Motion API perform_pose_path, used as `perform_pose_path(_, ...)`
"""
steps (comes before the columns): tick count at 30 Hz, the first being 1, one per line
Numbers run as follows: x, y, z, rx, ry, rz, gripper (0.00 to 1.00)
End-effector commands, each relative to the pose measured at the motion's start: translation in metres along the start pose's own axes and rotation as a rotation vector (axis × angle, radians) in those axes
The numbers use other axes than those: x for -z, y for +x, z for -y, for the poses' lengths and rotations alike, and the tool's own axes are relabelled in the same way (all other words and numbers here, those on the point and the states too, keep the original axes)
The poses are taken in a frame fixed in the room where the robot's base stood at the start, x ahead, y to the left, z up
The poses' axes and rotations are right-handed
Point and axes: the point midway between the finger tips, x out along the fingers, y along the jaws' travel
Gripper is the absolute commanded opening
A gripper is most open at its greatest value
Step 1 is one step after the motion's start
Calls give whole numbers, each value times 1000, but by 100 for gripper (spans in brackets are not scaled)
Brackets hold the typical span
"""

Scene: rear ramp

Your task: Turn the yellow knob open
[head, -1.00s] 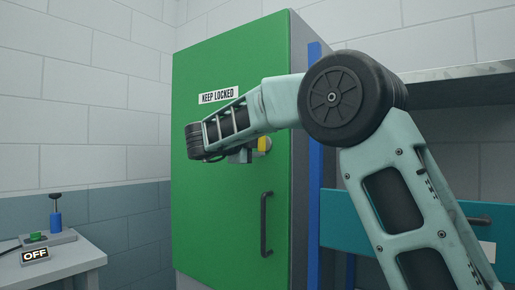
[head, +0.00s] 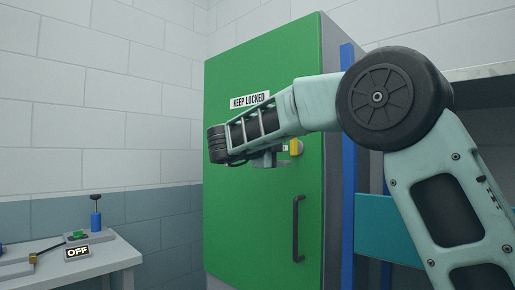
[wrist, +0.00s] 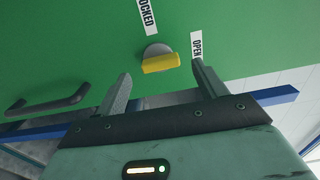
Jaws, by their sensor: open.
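The yellow knob (head: 296,147) is on the green cabinet door (head: 245,200), partly behind my arm in the head view. In the wrist view the knob (wrist: 160,62) is a yellow bar across a grey round base (wrist: 157,49). A white OPEN label (wrist: 196,46) is beside it. My gripper (wrist: 161,73) is open, with one finger to each side of the knob in the wrist picture. The fingertips look just short of the knob, and I see no contact. In the head view my gripper (head: 264,160) is mostly hidden by my wrist.
A dark door handle (head: 298,228) is below the knob. A KEEP LOCKED label (head: 250,100) is above it. A blue post (head: 347,150) stands right of the cabinet. A side table (head: 105,262) at the left holds a small device and an OFF sign (head: 77,252).

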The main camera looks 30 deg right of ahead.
Motion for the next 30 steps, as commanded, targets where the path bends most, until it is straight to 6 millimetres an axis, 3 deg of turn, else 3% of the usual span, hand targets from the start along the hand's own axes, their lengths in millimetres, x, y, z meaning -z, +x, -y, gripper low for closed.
perform_pose_path(9, -1, -77, -2, 0, 2, 5, 71)
perform_pose_path(15, 0, -117, -1, -1, 0, 3, 71)
perform_pose_path(21, 0, -138, -1, 0, 0, 0, 71)
perform_pose_path(30, 0, -142, 0, 0, 1, -1, 71)
